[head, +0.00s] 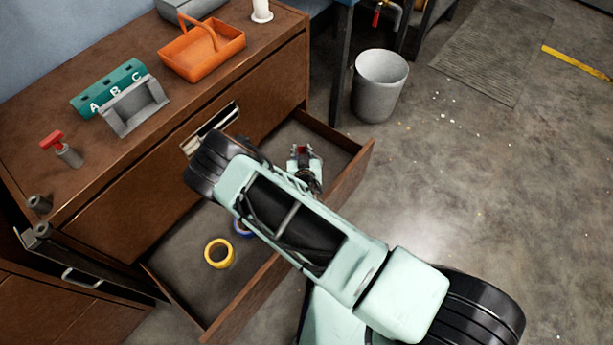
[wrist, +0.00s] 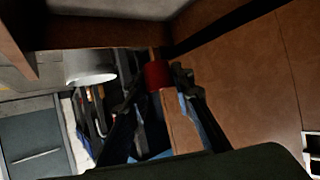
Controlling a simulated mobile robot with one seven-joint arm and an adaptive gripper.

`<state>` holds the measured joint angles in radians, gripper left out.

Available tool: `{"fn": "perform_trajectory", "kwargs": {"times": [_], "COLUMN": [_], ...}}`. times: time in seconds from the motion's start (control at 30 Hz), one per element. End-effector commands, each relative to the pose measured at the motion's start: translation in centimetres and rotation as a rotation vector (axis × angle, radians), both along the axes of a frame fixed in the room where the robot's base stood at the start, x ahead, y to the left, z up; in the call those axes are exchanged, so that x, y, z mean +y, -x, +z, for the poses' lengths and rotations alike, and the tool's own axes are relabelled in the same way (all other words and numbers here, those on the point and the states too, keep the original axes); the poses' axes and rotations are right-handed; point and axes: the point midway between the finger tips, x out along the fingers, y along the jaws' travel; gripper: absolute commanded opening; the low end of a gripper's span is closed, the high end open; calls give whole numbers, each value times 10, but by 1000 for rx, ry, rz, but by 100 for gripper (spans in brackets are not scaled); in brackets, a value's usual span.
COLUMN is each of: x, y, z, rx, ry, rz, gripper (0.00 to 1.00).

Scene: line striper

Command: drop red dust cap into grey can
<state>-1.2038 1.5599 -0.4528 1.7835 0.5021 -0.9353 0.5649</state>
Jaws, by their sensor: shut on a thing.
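The red dust cap (wrist: 157,75) is held between the fingertips of my gripper (wrist: 155,82) in the wrist view. In the head view a bit of the red cap (head: 302,149) shows at the tip of my gripper (head: 304,155), which is over the right part of the open drawer (head: 185,262). My gripper is shut on the cap. The grey can (head: 380,85) stands on the floor right of the dresser, beyond the drawer, apart from my gripper. Its inside bottom is hard to see. A pale round shape in the wrist view (wrist: 90,67) looks like the can.
A yellow tape ring (head: 219,253) and a partly hidden blue ring (head: 242,229) lie in the drawer. The drawer's raised side wall (head: 350,180) lies between my gripper and the can. An orange basket (head: 202,60) is on the dresser top.

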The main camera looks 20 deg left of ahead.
Motion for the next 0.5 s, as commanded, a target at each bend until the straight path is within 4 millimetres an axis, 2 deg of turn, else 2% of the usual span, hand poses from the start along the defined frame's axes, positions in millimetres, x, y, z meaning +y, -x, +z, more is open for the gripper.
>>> {"fn": "perform_trajectory", "kwargs": {"times": [0.17,0.5], "x": [3,3], "y": [2,2], "z": [-10,-49], "rx": [0,-1], "ry": [1,0], "rz": [9,7], "gripper": [12,12]}}
